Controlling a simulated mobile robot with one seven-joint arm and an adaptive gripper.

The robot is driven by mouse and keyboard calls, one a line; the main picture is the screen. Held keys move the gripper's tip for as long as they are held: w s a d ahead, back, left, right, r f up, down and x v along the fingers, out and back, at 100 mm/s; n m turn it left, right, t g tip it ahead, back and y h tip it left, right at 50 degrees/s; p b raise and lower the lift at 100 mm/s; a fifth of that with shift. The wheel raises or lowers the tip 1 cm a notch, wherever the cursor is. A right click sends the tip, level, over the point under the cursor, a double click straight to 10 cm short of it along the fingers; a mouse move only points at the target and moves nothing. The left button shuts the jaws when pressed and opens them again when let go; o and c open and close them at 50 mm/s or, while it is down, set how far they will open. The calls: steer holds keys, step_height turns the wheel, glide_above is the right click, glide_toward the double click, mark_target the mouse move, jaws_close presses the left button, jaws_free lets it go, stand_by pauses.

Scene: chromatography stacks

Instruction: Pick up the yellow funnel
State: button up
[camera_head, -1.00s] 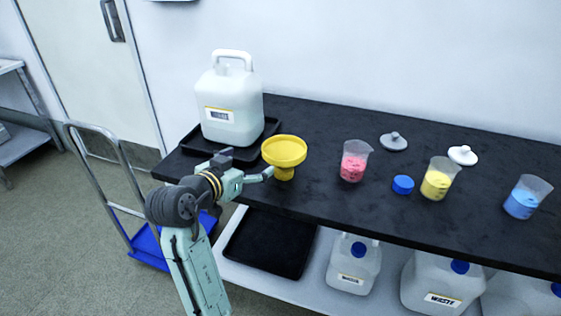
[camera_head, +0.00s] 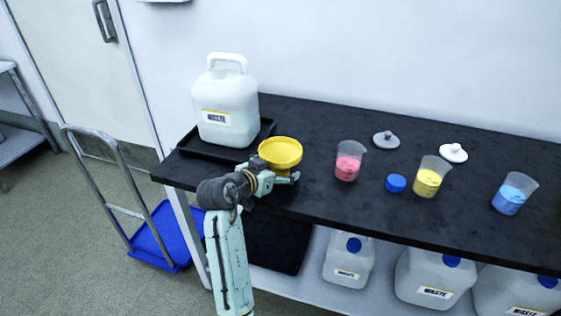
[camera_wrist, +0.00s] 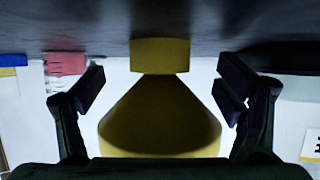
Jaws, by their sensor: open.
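The yellow funnel (camera_head: 281,152) stands on the black bench top near its front left part, wide mouth up. In the wrist view the funnel (camera_wrist: 160,115) appears inverted and lies between the two dark fingers. My gripper (camera_head: 278,176) is at the front of the funnel in the head view. In the wrist view my gripper (camera_wrist: 162,95) is open, with one finger on each side of the funnel and gaps visible between fingers and funnel. The funnel's lower part is partly hidden by my gripper in the head view.
A white waste jug (camera_head: 226,110) stands in a black tray (camera_head: 183,149) behind and left of the funnel. A beaker of pink material (camera_head: 348,163) stands to the right, with a blue cap (camera_head: 396,183) and yellow (camera_head: 430,178) and blue (camera_head: 511,195) beakers beyond.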

steer(key=shift+w+d+f, duration=0.15)
steer(key=shift+w, duration=0.1)
steer(key=shift+c, duration=0.3)
steer(key=c, duration=1.6)
